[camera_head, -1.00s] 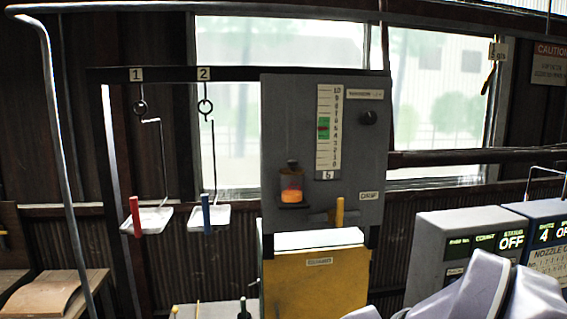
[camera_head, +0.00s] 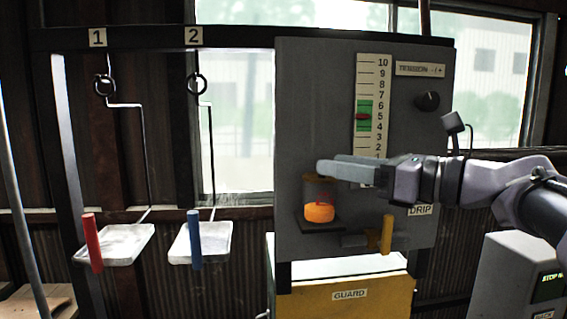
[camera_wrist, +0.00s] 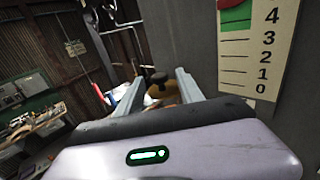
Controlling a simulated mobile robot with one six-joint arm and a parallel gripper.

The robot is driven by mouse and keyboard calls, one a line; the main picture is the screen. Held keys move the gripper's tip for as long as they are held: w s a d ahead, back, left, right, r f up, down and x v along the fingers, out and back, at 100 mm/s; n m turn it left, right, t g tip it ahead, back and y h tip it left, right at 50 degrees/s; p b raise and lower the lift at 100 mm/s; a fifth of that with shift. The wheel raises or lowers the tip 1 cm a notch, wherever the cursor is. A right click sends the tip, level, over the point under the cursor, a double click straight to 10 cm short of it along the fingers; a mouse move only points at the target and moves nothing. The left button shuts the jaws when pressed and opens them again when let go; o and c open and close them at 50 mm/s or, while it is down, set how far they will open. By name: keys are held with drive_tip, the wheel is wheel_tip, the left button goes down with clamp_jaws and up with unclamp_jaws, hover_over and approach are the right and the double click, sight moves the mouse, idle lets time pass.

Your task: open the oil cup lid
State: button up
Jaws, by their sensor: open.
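The oil cup (camera_head: 319,203) is a small clear cup with orange oil on a bracket at the lower left of the grey panel (camera_head: 300,120). Its lid is mostly hidden behind my gripper in the head view. In the wrist view the dark lid knob (camera_wrist: 159,78) shows between my fingers, with the brownish lid top below it. My gripper (camera_head: 322,168) reaches in from the right, with its fingertips at the height of the cup's top. In the wrist view my gripper (camera_wrist: 183,76) is open, one finger on each side of the knob. I cannot tell whether the fingers touch it.
A tension scale (camera_head: 371,105) and a black knob (camera_head: 428,100) are on the panel above my gripper. A yellow drip lever (camera_head: 386,235) is below. The yellow guard box (camera_head: 345,300) stands underneath. Two hanging trays with a red handle (camera_head: 92,240) and a blue handle (camera_head: 194,238) are at left.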

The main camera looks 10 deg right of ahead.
drive_tip(key=shift+x, duration=1.95)
drive_tip(key=shift+s, duration=0.15)
drive_tip(key=shift+c, duration=0.2)
clamp_jaws()
drive_tip(key=shift+r, duration=0.1)
